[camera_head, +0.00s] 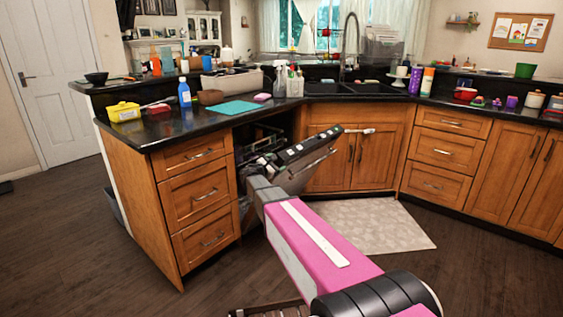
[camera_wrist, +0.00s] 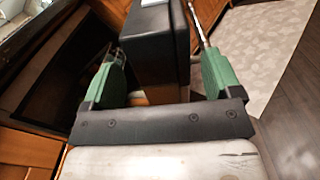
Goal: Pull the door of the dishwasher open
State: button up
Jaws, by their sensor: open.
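The dishwasher (camera_head: 258,137) is under the counter, right of a drawer stack. Its door (camera_head: 303,148) stands partly open, tilted outward with its dark top edge raised; a dark gap shows behind it. A silver bar handle (camera_head: 313,166) runs along its outer face. In the wrist view, the door's black edge (camera_wrist: 155,45) stands between the two green fingers of my gripper (camera_wrist: 160,62). The fingers are spread, one on each side of the door. The handle (camera_wrist: 196,25) rises near the right finger; I cannot tell whether they touch. The fingertips are not clear in the head view.
Wooden drawers (camera_head: 203,194) stand left of the dishwasher, and the sink cabinet (camera_head: 339,170) is to its right. A pale mat (camera_head: 385,224) lies on the dark floor in front. The black counter (camera_head: 200,118) above holds a turquoise board and bottles. The floor at right is clear.

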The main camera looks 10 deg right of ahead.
jog(key=shift+x, duration=2.25)
